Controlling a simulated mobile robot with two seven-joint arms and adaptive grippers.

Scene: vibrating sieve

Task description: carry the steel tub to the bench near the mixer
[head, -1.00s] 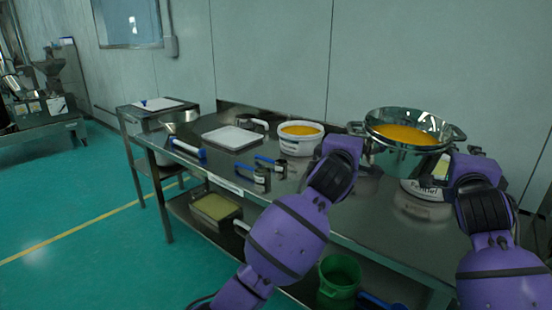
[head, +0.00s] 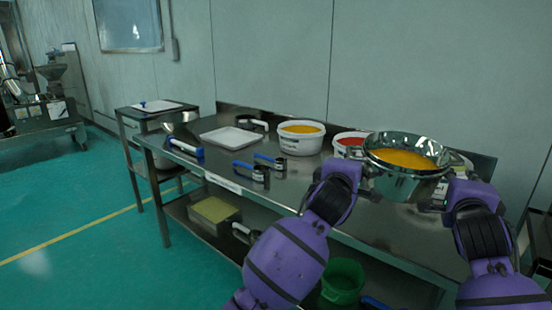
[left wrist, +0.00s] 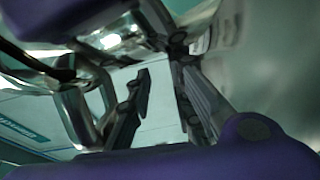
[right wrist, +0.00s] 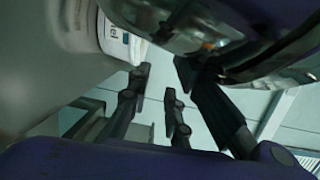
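The steel tub (head: 398,186) is a shiny bowl filled with orange-yellow material, in the right of the head view. It is roughly level and held above the front part of the steel bench. My left gripper (head: 362,176) is at its left side and my right gripper (head: 441,194) at its right side. Both appear closed on its side handles, though the contacts are partly hidden. Shiny steel fills much of the left wrist view, near the fingers (left wrist: 160,85). The right wrist view shows the tub's curved underside beside the fingers (right wrist: 160,90).
The steel bench (head: 225,182) holds a white tub of orange material (head: 300,139), a white tub with red contents (head: 349,144), a white tray (head: 231,137) and blue-handled tools. A green bucket (head: 342,280) is below. A machine (head: 45,110) stands far left, across open floor.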

